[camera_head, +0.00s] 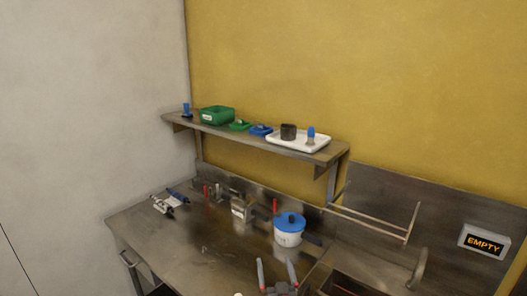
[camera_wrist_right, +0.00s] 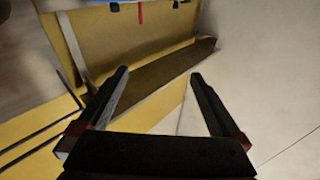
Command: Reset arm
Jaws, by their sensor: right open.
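My right gripper (camera_head: 275,263) shows at the bottom of the head view, low in front of the blue-lidded pot (camera_head: 288,234). Its two fingers point up in the picture and stand apart with nothing between them. In the right wrist view the same gripper (camera_wrist_right: 158,74) is open and empty, its fingers spread wide. My left gripper is not in either view.
A steel counter (camera_head: 185,245) carries small tools and a metal block (camera_head: 241,207). Above it, a wall shelf (camera_head: 240,136) holds a green bin (camera_head: 217,115) and a white tray (camera_head: 283,140). A wire rack (camera_head: 375,224) and an "EMPTY" sign (camera_head: 485,242) are at right.

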